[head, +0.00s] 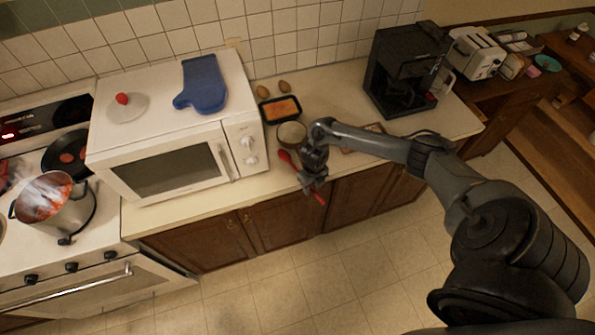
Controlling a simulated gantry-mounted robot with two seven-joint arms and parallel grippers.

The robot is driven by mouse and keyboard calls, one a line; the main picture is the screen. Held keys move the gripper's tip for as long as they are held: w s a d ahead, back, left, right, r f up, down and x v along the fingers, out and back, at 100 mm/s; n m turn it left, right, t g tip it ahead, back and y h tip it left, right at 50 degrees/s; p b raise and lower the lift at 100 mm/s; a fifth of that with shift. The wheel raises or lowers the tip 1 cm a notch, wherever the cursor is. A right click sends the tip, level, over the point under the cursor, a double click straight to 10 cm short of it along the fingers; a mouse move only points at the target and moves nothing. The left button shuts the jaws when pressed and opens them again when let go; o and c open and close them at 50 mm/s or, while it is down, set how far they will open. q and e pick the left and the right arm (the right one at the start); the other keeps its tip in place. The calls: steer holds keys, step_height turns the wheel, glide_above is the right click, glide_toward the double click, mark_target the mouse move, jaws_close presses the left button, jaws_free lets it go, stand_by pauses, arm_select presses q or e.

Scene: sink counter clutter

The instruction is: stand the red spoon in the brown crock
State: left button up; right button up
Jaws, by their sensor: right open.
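The red spoon (286,158) lies slantwise at the counter's front edge in the head view, its other end showing at the lower right past the gripper. My right gripper (313,184) is over the spoon's middle, open, and hides that part. I cannot tell whether the fingers touch the spoon. A round, open-topped vessel with a pale inside (291,134), which looks like the brown crock, stands just behind the spoon, to the left of my gripper's wrist. My left gripper is not in view.
The white microwave (165,165) stands close on the left, with a blue mitt (203,84) on top. A dark tray with orange food (281,109) sits behind the crock. A black coffee maker (397,75) stands at the back right. A flat board (374,128) lies partly behind my right arm.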

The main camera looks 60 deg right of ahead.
steer(key=shift+c, duration=0.2)
jaws_close()
steer(key=shift+r, duration=0.2)
